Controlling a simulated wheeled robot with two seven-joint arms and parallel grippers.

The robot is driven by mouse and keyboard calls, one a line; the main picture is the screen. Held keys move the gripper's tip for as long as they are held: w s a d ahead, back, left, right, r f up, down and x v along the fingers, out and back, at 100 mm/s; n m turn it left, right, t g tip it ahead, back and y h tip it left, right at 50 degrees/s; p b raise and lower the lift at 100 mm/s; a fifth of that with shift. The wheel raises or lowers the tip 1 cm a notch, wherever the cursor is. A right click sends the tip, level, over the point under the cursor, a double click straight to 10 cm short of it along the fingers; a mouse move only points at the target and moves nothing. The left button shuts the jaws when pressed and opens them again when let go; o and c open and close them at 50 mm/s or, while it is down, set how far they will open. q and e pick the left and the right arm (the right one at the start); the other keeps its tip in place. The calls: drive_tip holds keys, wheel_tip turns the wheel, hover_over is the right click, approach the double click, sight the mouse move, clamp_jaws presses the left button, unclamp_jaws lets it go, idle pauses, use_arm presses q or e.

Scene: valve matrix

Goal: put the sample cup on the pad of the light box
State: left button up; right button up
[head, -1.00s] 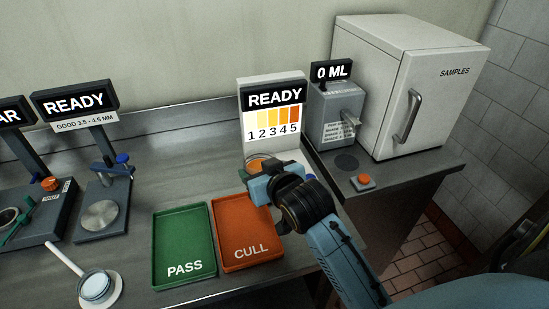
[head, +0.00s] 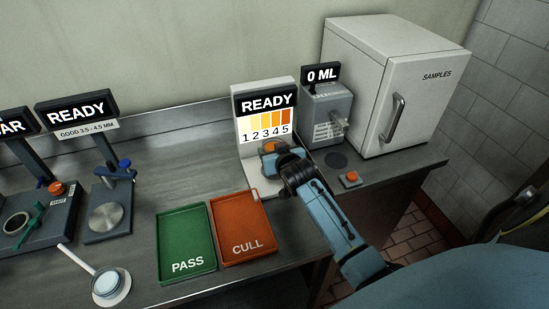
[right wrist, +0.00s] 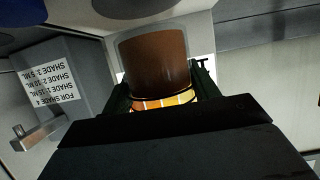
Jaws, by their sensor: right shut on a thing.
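The light box (head: 240,150) stands against the back wall, with a READY display above a shade scale numbered 1 to 5. Its pale base (head: 254,181) reaches forward below the panel; the pad is mostly hidden behind my arm. My right gripper (head: 271,155) is in front of the panel, shut on the brown-orange sample cup (head: 268,146). In the right wrist view the cup (right wrist: 155,58) sits between the dark fingers, with the coloured scale just beyond it. I cannot tell whether the cup touches the pad. My left gripper is out of view.
The green PASS tray (head: 186,236) and orange CULL tray (head: 241,222) lie in front, left of my arm. To the right are the 0 ML dispenser (head: 322,106), an orange button (head: 349,177) and the white SAMPLES fridge (head: 425,100). Gauge stands (head: 108,208) are at left.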

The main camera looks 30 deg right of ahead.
drive_tip(key=shift+f, duration=1.3)
drive_tip(key=shift+f, duration=0.2)
drive_tip(key=o, duration=1.1)
drive_tip(key=shift+r, duration=0.1)
drive_tip(key=shift+s+r, duration=0.15)
drive_tip(key=v, duration=1.1)
drive_tip(key=shift+s+a+r+p, duration=0.1)
drive_tip(key=shift+s+r+p, duration=0.1)
drive_tip(key=shift+s+p, duration=0.2)
